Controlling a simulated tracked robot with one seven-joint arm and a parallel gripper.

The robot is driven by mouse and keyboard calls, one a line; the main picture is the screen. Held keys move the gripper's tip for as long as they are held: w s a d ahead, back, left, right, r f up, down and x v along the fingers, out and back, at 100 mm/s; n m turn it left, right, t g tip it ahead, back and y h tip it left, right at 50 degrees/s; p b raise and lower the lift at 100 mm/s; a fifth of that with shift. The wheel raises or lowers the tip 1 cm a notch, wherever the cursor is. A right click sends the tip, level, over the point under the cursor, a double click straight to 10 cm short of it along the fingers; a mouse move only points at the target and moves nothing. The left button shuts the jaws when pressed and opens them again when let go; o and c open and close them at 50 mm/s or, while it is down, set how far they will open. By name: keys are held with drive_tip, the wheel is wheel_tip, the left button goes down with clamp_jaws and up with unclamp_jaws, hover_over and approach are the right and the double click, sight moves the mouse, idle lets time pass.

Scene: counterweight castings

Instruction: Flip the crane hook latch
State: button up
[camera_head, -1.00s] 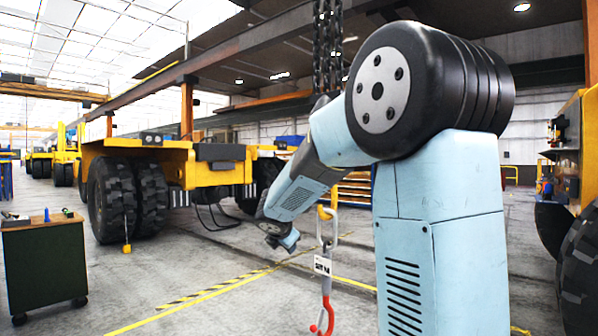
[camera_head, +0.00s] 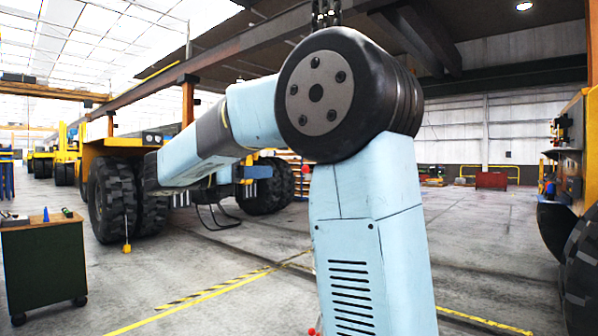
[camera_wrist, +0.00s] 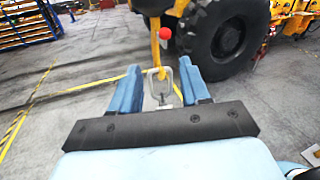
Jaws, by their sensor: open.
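In the wrist view my gripper (camera_wrist: 158,70) is open, its two blue fingers apart. A grey metal link (camera_wrist: 159,97) with a yellow piece (camera_wrist: 156,48) above it shows between the fingers; I cannot tell whether they touch it. A red knob (camera_wrist: 165,33) sits beside the yellow piece. In the head view my arm hides most of the crane hook. The latch cannot be made out clearly.
A yellow vehicle with large black tyres (camera_head: 113,195) stands behind to the left; a big tyre (camera_wrist: 220,38) also fills the wrist view's top. A green cabinet (camera_head: 45,265) stands at left. Another machine (camera_head: 575,200) is at right. The marked floor between is open.

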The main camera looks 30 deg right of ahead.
drive_tip(key=d, duration=1.3)
drive_tip(key=shift+s+d+r, duration=0.1)
drive_tip(key=shift+d+r, duration=0.15)
drive_tip(key=shift+d, duration=0.1)
drive_tip(key=shift+c, duration=0.4)
clamp_jaws()
